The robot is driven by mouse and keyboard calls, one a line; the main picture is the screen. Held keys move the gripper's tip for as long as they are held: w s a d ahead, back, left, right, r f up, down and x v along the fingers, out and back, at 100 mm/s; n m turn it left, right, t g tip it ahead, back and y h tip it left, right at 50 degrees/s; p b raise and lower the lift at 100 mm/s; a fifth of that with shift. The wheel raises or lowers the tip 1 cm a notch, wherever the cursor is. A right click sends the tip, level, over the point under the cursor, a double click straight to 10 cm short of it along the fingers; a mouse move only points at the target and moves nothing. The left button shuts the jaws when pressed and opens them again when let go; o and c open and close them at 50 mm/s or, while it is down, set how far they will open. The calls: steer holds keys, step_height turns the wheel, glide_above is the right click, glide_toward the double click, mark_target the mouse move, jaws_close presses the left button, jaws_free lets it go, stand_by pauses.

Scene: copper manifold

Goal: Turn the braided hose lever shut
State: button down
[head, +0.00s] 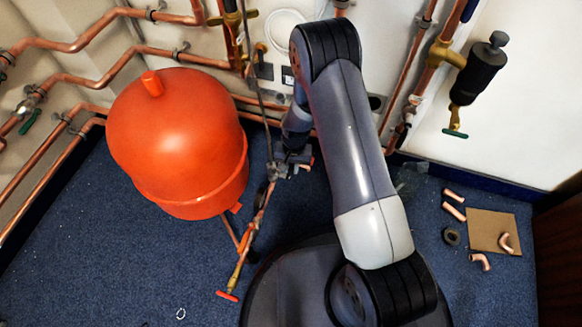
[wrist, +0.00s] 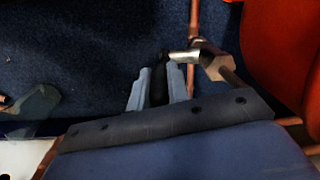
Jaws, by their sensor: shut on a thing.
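In the wrist view, the two pale fingers of my gripper (wrist: 159,70) are closed on the black grip of a lever (wrist: 159,88). The lever's bright metal stem joins a brass-coloured valve body (wrist: 214,64) just right of the fingers. The grip lies between the fingers, so part of it is hidden. In the head view, the grey braided hose (head: 262,105) drops to the valve (head: 281,170) beside the orange tank. My arm and wrist cover the lever there, and its exact angle is hard to tell.
The orange tank (head: 180,135) stands close left of the valve. Copper pipes (head: 75,45) run along the wall. A red-handled tap (head: 228,296) is low in front. A green-handled valve (head: 455,133) hangs at right. Loose copper elbows (head: 480,261) and a cardboard piece (head: 484,222) lie on the floor.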

steer(key=shift+w+d+f+g+y+b, duration=0.15)
steer(key=shift+w+g+y, duration=0.15)
steer(key=shift+g, duration=0.3)
steer(key=shift+w+d+g+y+b, duration=0.1)
steer(key=shift+w+g+y+b, duration=0.15)
steer(key=shift+g, duration=0.35)
steer(key=c, duration=1.3)
jaws_free()
steer(key=shift+c, duration=0.2)
steer(key=p+v, duration=0.4)
steer(key=v, duration=0.6)
steer(key=shift+r, duration=0.4)
steer(key=shift+w, duration=0.15)
